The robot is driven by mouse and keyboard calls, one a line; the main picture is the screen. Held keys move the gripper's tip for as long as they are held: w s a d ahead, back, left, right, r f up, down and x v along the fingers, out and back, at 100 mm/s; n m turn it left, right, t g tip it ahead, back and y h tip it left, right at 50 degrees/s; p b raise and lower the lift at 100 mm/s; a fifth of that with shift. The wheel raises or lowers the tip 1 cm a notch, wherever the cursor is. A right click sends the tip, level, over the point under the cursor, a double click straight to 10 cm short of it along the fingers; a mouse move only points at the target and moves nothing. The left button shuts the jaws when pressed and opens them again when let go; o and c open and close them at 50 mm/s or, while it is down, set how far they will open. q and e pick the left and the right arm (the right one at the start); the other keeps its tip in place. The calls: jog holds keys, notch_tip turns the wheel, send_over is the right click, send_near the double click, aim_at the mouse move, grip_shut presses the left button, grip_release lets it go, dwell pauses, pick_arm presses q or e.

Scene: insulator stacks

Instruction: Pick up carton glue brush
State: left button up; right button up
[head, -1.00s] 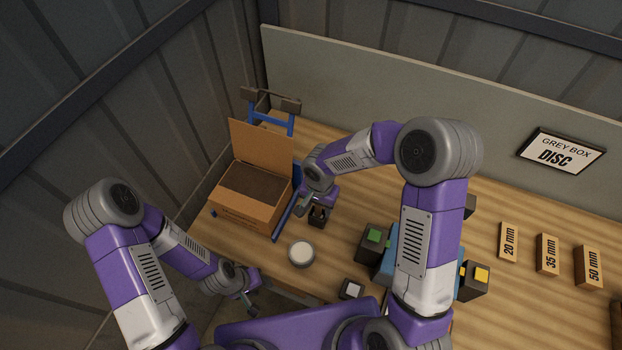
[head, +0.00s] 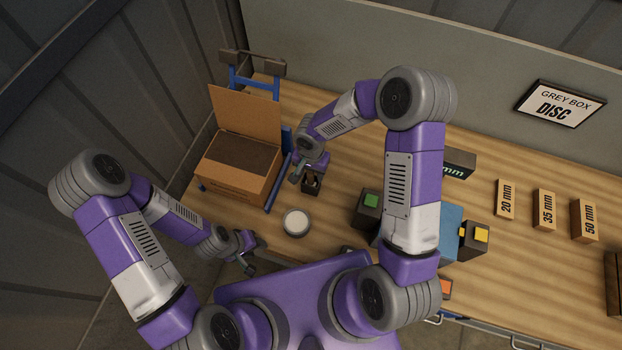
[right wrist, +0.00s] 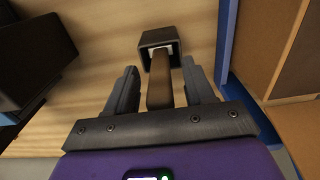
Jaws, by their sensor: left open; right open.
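The brush shows in the right wrist view as a brown handle (right wrist: 160,82) rising from a dark square holder (right wrist: 157,39). In the head view the holder (head: 312,186) stands on the bench right of the open carton (head: 232,182). My right gripper (head: 302,176) is open at the holder, and its arm partly covers the area. In the right wrist view its fingers (right wrist: 162,88) stand on both sides of the handle, with gaps visible. My left gripper (head: 248,254) is open and empty at the bench's front edge.
A round pot with a white top (head: 296,222) stands in front of the holder. A blue bar lies beside the carton. Dark boxes with green (head: 370,201) and yellow (head: 481,235) tops stand to the right, with marked wooden blocks (head: 545,210) beyond.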

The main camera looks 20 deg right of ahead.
jog(key=shift+w, duration=0.1)
jog(key=shift+c, duration=1.1)
grip_shut()
